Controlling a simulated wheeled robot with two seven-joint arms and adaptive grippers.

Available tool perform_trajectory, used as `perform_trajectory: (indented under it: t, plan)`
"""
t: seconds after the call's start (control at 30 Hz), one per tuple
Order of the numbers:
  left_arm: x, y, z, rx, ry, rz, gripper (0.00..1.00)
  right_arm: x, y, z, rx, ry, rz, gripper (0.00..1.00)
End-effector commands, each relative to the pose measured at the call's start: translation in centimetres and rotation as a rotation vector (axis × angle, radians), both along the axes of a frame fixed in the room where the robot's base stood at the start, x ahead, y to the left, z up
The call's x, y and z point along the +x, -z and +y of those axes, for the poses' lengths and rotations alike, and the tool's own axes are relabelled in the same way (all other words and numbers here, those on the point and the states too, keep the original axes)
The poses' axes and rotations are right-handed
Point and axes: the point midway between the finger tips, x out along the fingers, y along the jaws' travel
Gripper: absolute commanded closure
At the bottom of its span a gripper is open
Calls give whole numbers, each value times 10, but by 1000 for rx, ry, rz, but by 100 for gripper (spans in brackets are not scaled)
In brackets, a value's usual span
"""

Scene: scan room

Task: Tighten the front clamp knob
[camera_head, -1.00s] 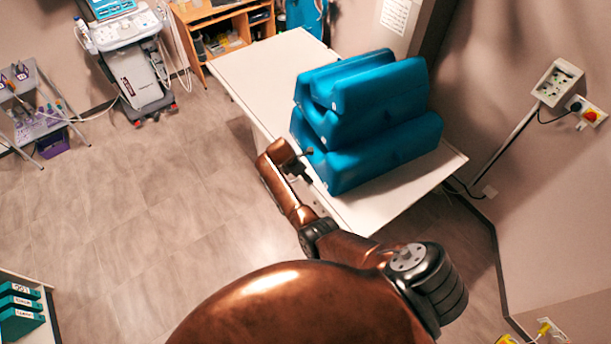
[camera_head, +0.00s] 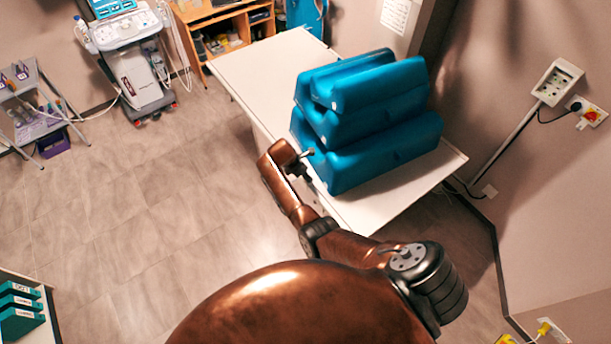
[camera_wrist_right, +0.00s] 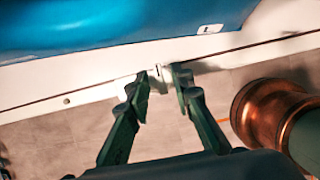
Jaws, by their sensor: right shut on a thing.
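My right gripper (camera_wrist_right: 168,80) is at the front edge of the white table (camera_head: 255,80), and its two fingers are closed around a small pale part at that edge. This part, which I take to be the front clamp knob (camera_wrist_right: 161,77), is mostly hidden by the fingertips. In the head view my right gripper (camera_head: 304,160) is small and partly hidden behind my own wrist, beside the lowest blue cushion. My left gripper is not in view.
Stacked blue foam cushions (camera_head: 375,150) stand on the table just beyond my gripper. An ultrasound cart (camera_head: 135,75) and a grey side trolley (camera_head: 35,110) stand at the upper left. The floor left of the table is clear. A wall socket box (camera_head: 557,82) is at the right.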

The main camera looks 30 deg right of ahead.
Motion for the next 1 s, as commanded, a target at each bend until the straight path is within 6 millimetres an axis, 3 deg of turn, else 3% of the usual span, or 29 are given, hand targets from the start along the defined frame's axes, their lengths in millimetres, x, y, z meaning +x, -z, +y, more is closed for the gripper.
perform_trajectory:
  t: [0.47, 1.0]
  plan:
    - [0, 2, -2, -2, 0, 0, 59, 2, 0, -1, -1, 132, 2, 100]
    - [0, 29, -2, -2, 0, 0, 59, 5, 2, -2, -2, 622, -1, 100]
